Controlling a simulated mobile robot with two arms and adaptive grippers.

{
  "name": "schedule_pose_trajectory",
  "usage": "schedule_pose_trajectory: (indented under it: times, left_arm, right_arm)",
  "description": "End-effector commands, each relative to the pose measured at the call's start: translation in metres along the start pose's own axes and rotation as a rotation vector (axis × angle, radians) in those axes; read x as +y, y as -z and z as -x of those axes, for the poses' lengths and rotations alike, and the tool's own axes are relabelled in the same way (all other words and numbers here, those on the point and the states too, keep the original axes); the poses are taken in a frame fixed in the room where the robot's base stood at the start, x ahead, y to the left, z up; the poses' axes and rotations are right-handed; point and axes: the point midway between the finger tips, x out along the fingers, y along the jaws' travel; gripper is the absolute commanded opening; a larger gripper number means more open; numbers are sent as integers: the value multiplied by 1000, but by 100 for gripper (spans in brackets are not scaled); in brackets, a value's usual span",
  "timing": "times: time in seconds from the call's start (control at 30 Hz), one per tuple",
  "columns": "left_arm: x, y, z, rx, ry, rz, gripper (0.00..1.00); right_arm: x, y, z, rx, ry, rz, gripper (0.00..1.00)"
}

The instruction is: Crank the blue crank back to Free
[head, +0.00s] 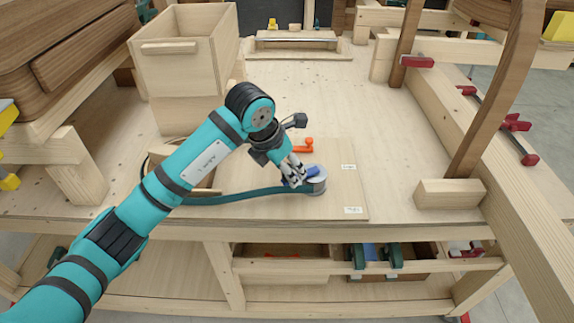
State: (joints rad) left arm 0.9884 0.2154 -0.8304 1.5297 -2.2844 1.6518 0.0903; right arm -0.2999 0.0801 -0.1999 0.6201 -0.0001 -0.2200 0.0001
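A blue crank (313,171) sits on a round grey base (319,184) on a wooden board (344,198) in the middle of the workbench. My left gripper (297,178) is at the crank's left end, with its fingers pointing down around or beside the blue handle. The fingers partly hide the handle, and I cannot tell whether they are closed on it. Two white labels, one farther back (348,167) and one nearer (353,210), lie on the board's right side; their text is too small to read. My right gripper is not in view.
An orange crank (306,146) stands just behind the blue one. A teal hose (235,197) runs left from the base. A tall wooden box (185,65) stands back left. Wooden posts and red clamps (417,62) line the right.

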Motion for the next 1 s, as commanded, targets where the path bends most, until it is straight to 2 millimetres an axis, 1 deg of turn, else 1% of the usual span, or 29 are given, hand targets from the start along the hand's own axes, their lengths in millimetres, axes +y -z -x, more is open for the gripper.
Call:
schedule_pose_trajectory:
  times: [0.1,0.3,0.33,0.7,1.0]
  left_arm:
    - [0,0,-4,0,-1,0,49]
    - [0,0,-4,-1,0,0,49]
    - [0,0,-4,0,0,0,48]
    - [0,0,-4,-1,0,0,0]
    - [0,0,-3,-1,0,1,0]
  right_arm:
    - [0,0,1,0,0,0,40]
    - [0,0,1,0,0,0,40]
    - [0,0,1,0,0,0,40]
    - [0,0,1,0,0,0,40]
    - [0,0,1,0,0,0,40]
